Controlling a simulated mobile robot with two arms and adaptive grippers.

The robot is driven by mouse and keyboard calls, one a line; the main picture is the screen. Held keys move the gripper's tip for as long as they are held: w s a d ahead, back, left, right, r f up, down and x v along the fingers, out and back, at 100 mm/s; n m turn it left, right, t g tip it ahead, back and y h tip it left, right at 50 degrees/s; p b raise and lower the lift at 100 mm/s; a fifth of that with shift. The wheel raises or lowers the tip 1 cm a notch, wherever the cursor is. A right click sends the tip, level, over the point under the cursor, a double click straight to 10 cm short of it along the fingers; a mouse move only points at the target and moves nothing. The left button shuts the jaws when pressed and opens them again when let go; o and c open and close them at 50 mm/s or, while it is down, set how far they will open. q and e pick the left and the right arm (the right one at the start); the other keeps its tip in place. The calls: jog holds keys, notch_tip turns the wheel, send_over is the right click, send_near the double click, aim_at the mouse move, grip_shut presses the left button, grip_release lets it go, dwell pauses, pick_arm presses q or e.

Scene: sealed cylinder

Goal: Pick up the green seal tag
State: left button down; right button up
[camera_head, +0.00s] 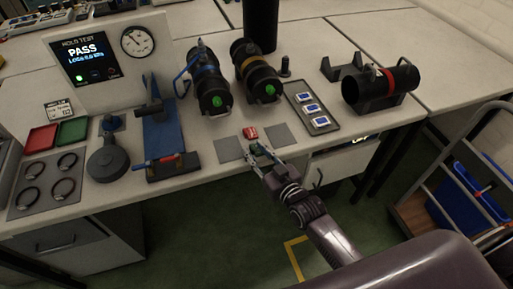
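The green seal tag (256,148) appears as a small green patch at the front edge of the bench, just in front of a red tag (250,132). My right gripper (259,152) reaches in from the lower right, with its fingertips around the green tag and partly hiding it. The fingers look a little apart, but whether they press on the tag is too small to tell. I cannot tell if the tag is still resting on the bench. My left gripper is out of view.
Grey pads (281,136) flank the tags. Behind stand two dark cylinders (210,78) with green discs and a tray (313,110) of white-and-blue items. A red-banded cylinder (378,86) lies on a cradle at right. A blue stand (163,135) is at left. A cart (470,175) stands right.

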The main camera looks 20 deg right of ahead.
jog(key=shift+w+a+f, duration=0.1)
jog(key=shift+w, duration=0.2)
jog(key=shift+c, duration=0.4)
grip_shut()
